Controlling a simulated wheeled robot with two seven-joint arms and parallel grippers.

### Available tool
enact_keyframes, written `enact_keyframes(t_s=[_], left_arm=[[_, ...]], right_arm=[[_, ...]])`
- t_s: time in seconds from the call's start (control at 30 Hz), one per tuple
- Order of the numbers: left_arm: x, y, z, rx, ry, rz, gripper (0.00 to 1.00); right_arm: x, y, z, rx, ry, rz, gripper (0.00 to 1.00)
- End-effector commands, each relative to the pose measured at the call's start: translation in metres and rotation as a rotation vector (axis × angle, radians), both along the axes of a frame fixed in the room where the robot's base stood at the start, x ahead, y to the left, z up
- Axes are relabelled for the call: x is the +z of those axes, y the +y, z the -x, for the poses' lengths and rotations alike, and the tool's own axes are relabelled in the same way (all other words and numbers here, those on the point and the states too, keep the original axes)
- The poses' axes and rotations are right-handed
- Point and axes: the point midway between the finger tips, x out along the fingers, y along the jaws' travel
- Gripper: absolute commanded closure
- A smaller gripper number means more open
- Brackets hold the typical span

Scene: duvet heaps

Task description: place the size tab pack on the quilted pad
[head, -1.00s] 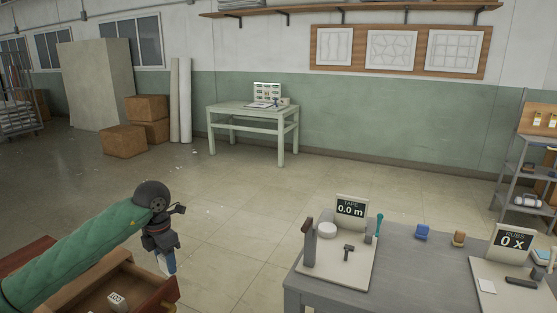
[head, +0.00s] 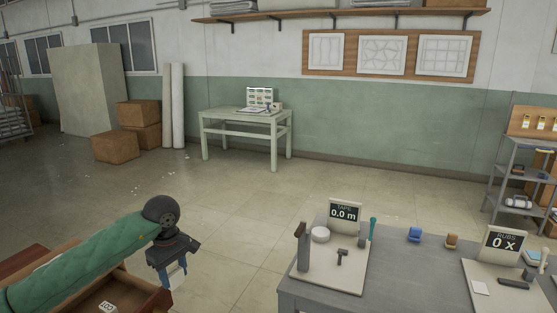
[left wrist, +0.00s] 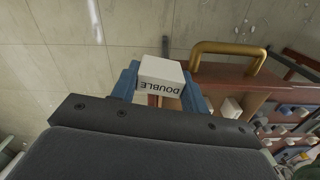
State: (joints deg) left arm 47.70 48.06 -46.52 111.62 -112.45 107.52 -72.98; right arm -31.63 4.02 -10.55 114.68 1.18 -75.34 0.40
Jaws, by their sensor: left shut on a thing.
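The size tab pack, a small white block lettered DOUBLE (left wrist: 161,77), sits between the blue fingers of my left gripper (left wrist: 165,88) in the left wrist view. My left gripper (head: 173,279) is shut on it, just right of an open wooden drawer in the head view. There the pack is mostly hidden by the fingers. I cannot make out the quilted pad in either view; the green quilted cover at left is on my own arm. My right gripper is not in view.
The open drawer (head: 146,301) holds another white pack (head: 107,306); its brass handle (left wrist: 228,48) is close to my gripper. A grey table (head: 388,284) with a tape station and a rubs station stands at right. A pale green table (head: 245,115) stands farther back. Floor between is clear.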

Motion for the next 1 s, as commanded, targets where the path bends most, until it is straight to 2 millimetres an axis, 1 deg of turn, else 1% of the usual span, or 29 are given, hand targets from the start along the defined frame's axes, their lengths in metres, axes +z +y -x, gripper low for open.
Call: enact_keyframes(t_s=[0.2, 0.37, 0.53, 0.6, 0.8, 0.93, 1.0], left_arm=[[-0.021, -0.019, 0.010, -0.347, 0.000, -0.001, 0.77], [-0.038, -0.034, 0.021, -0.585, 0.000, -0.001, 0.77], [-0.058, -0.051, 0.036, -0.795, 0.000, 0.000, 0.77], [-0.071, -0.059, 0.046, -0.880, 0.001, -0.001, 0.77], [-0.106, -0.075, 0.080, -0.970, 0.000, 0.000, 0.77], [-0.121, -0.078, 0.095, -1.001, 0.001, -0.001, 0.77], [-0.122, -0.078, 0.096, -1.007, -0.002, -0.001, 0.77]], right_arm=[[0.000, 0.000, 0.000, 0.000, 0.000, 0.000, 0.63], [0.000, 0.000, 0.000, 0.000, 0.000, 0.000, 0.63], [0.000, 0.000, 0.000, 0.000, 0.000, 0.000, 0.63], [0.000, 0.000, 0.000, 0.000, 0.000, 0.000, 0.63], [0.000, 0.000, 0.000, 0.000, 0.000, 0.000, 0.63], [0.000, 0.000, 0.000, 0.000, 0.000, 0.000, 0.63], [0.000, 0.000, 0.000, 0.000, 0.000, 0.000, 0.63]])
